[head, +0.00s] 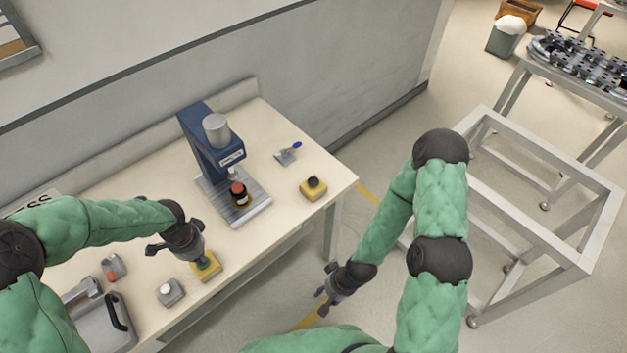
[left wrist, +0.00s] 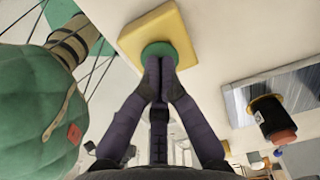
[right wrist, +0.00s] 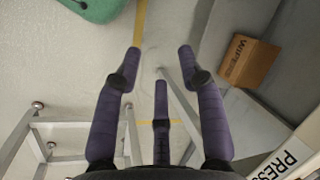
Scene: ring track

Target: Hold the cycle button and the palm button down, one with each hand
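A yellow box (head: 208,270) with a green button (left wrist: 160,50) sits at the bench's front edge. My left gripper (head: 200,258) is directly over it. In the left wrist view the left fingertips (left wrist: 160,67) are together, with nothing between them, and overlap the green button; whether it is pressed in, I cannot tell. A second yellow box (head: 312,192) with a dark round button (head: 313,182) sits near the bench's right end, with no gripper at it. My right gripper (head: 323,301) is open and empty, off the bench's front edge. Which button is which is not readable.
A blue press (head: 197,140) with a ribbed base stands between the yellow boxes. Grey boxes with a white (head: 166,289) and a red button (head: 111,276) lie left. A blue-handled device (head: 287,153) lies behind. A metal frame (head: 550,240) stands right. A carton (right wrist: 248,60) shows below.

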